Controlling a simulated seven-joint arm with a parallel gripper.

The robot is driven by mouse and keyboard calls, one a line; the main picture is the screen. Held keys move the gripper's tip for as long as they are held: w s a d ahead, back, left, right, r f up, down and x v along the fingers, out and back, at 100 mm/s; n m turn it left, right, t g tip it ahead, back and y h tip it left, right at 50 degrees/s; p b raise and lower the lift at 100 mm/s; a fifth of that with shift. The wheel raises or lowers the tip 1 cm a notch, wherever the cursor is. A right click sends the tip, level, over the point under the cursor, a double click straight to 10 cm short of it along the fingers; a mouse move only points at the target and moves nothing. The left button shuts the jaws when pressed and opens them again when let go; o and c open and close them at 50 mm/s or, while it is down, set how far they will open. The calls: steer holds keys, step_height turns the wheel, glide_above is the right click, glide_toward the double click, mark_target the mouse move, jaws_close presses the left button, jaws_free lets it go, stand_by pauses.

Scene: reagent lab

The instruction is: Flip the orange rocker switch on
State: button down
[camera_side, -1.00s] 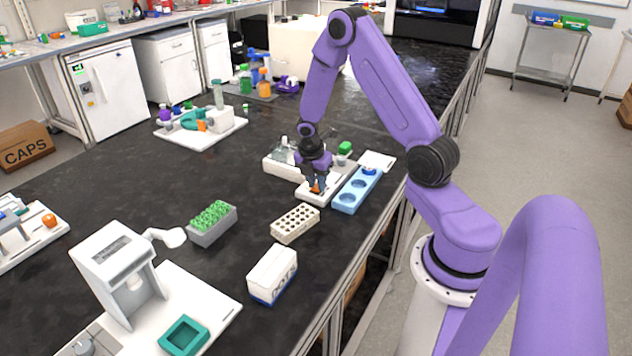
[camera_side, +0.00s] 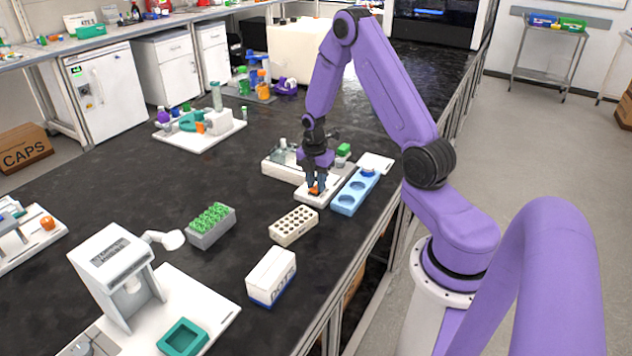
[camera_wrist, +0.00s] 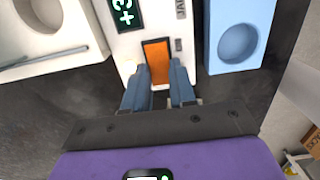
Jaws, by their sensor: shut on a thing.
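The orange rocker switch (camera_wrist: 157,63) sits in a dark frame on a white device (camera_wrist: 124,51) with a green-lit display, in the wrist view. In the side view the switch (camera_side: 314,191) shows as a small orange patch below my gripper. My gripper (camera_wrist: 161,82) is at the near end of the switch, its blue fingertips on either side of the orange part and close together. In the side view my gripper (camera_side: 316,184) is low over the white device (camera_side: 326,190). The fingers partly hide the switch, and its tilt is hard to tell.
A blue block with round wells (camera_side: 347,205) stands close on the right of the device. A white tray (camera_wrist: 70,40) is close on the left. A tube rack (camera_side: 294,226) and a white box (camera_side: 271,277) stand nearer the camera.

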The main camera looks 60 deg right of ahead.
mark_target(314, 189)
steer(key=c, duration=0.9)
jaws_free()
steer(key=shift+s, duration=0.1)
steer(key=shift+r, duration=0.7)
steer(key=r, duration=1)
steer(key=a+r, duration=0.1)
steer(key=r, duration=0.5)
